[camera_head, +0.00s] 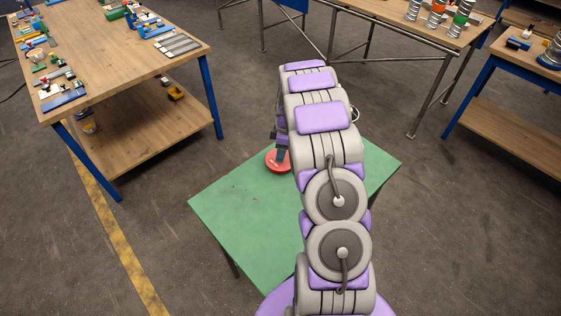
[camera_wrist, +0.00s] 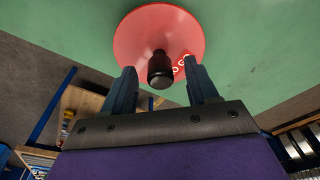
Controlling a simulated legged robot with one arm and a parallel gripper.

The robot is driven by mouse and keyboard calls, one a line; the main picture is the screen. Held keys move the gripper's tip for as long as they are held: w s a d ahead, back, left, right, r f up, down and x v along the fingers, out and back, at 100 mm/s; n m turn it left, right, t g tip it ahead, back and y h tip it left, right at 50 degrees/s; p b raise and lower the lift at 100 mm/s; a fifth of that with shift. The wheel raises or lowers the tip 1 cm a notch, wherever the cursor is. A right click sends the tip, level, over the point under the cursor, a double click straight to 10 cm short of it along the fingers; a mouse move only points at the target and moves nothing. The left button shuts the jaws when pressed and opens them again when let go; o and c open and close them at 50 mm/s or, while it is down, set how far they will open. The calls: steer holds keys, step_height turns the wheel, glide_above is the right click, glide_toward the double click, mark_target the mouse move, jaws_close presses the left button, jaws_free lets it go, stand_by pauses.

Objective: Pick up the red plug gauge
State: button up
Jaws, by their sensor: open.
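The red plug gauge shows in the head view (camera_head: 274,164) as a red disc on the green table (camera_head: 235,205), partly hidden by my arm. In the wrist view, the plug gauge (camera_wrist: 145,35) is a round red flange with a black knob-like handle at its centre, pointing toward the camera. My gripper (camera_wrist: 160,80) is open, with one blue finger on each side of the black handle and visible gaps between. I cannot tell whether the fingertips reach level with the handle. In the head view my gripper (camera_head: 281,155) is mostly hidden beside the gauge.
The rest of the green table top looks bare. A wooden workbench (camera_head: 120,60) with tools and blocks stands at the left. Other benches (camera_head: 510,60) stand at the back and right, with coiled ducts on top. A yellow floor line (camera_head: 120,245) runs at the left.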

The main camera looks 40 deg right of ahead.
steer(key=shift+f, duration=0.35)
steer(key=shift+d, duration=0.1)
steer(key=c, duration=0.4)
jaws_close()
